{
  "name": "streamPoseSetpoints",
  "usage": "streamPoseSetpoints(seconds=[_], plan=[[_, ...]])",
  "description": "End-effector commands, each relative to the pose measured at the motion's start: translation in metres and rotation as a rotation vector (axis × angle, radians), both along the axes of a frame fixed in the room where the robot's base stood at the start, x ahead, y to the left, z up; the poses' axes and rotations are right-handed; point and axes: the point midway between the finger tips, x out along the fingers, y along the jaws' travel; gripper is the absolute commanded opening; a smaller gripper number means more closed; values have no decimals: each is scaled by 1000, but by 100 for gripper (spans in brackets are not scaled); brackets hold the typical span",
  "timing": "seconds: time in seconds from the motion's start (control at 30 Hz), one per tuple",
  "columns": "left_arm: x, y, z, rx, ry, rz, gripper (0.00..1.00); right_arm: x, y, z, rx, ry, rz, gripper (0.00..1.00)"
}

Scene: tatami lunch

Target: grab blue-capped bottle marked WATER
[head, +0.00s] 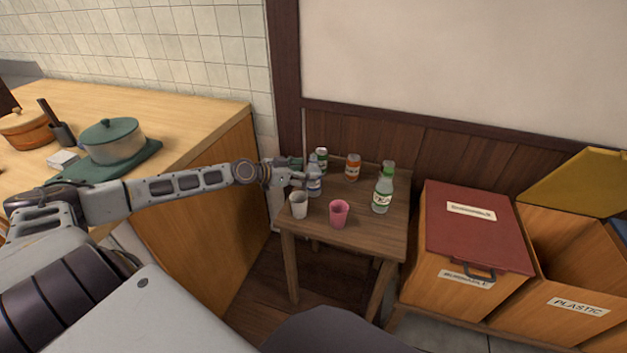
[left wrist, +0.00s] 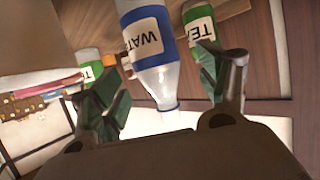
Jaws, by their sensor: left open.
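The bottle marked WATER (head: 315,187) stands on the small wooden table (head: 346,196), partly hidden behind my left gripper (head: 298,173) in the head view. In the left wrist view the bottle (left wrist: 149,38) appears inverted, with a blue label and a clear narrowing neck. Its neck end lies in the gap between the fingers of my left gripper (left wrist: 172,82). The fingers are apart and I see no contact. My right gripper is not in view.
A white cup (head: 299,207) and a pink cup (head: 339,215) stand in front of the bottle. An orange-labelled container (head: 352,168), a green-labelled one (head: 322,156) and a green bottle (head: 382,192) stand nearby. A TEA bottle (left wrist: 199,35) is close beside my right-hand finger in the wrist view.

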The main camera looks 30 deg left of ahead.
Motion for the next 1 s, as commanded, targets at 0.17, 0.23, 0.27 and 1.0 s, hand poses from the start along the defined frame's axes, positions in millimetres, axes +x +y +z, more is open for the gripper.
streamPoseSetpoints(seconds=[0.17, 0.23, 0.27, 1.0], plan=[[4, -2, 0, 1, -3, 0, 76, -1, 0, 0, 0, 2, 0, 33], [5, -3, -2, 1, -1, 1, 76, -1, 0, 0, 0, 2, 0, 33], [5, -3, -2, 1, -1, 1, 76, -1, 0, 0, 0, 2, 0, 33], [24, -13, -10, 0, -2, 1, 76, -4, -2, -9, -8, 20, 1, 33]])
